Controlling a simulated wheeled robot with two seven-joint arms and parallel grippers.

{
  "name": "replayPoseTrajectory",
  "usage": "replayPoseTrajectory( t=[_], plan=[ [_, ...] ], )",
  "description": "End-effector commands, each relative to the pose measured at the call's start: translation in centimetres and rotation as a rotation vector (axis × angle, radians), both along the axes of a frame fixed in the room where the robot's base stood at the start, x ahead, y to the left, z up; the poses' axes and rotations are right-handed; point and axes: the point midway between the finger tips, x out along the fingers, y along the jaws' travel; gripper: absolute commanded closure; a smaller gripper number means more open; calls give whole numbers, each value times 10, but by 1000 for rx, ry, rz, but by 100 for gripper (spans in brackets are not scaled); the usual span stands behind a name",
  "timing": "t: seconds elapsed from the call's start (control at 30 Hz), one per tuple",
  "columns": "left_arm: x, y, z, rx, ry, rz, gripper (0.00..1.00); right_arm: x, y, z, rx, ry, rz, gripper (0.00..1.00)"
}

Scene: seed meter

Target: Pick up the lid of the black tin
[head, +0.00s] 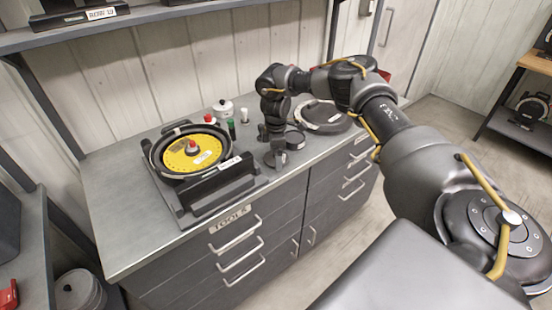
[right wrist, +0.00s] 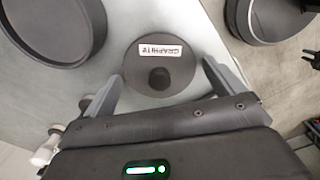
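The black tin (head: 296,140) stands on the grey cabinet top, just right of my right gripper (head: 274,146) in the head view. Whether a finger touches the lid cannot be told. The tin's body is hidden under the lid in the wrist view. My left gripper is not in view.
A seed meter with a yellow disc (head: 206,154) stands at left on a black base. A green-capped bottle (head: 231,128), a white pot (head: 223,109) and a red-topped piece (head: 210,120) stand behind. A large round dark part (head: 322,116) lies to the right.

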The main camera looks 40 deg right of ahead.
Motion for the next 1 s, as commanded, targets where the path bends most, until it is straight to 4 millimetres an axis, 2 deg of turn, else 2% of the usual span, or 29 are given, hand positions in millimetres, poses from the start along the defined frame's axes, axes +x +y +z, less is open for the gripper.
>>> replayPoseTrajectory(
  t=[0.03,0.23,0.27,0.5,0.67,0.83,0.93,1.0],
  plan=[
    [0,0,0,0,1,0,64,0,0,0,0,0,0,13],
    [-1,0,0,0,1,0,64,0,0,0,0,0,0,39],
    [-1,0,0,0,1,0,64,0,0,0,0,0,0,40],
    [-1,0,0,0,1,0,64,0,0,1,0,0,0,40],
    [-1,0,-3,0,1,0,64,0,0,10,0,-1,-1,40],
    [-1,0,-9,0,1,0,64,-1,1,33,2,-2,2,40],
    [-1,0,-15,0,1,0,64,-15,10,50,2,-4,6,40],
    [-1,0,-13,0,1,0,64,-25,17,69,1,-5,8,40]
  ],
)
